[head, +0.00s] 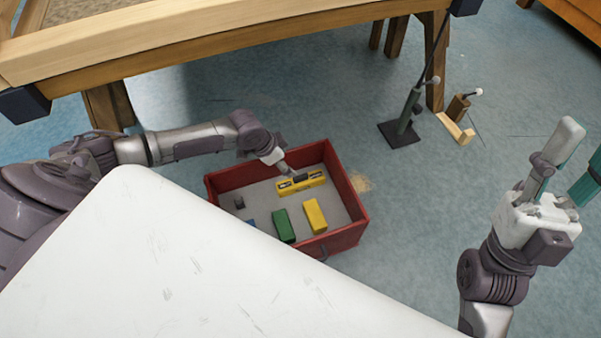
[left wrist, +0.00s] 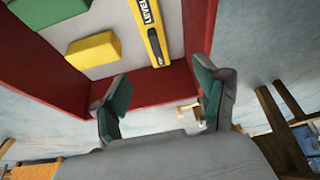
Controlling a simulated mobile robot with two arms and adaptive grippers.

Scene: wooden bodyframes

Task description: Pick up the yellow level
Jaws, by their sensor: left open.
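The yellow level (head: 313,181) lies flat in a red crate (head: 345,232), along its far side. In the left wrist view the level (left wrist: 151,30) shows its dark "LEVEL" label, with one end close to the red wall. My left gripper (head: 286,170) reaches over the crate from the left and is just above the level's left part. In the left wrist view its two green-padded fingers (left wrist: 164,90) are spread apart with nothing between them. My right gripper (head: 583,150) is raised at the right, fingers apart and empty, far from the crate.
The crate also holds a yellow block (head: 315,216), a green block (head: 284,226), a partly hidden blue block (head: 250,223) and a small dark piece (head: 239,202). A wooden frame (head: 220,35) spans the back. A dark stand (head: 403,131) is at the back right.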

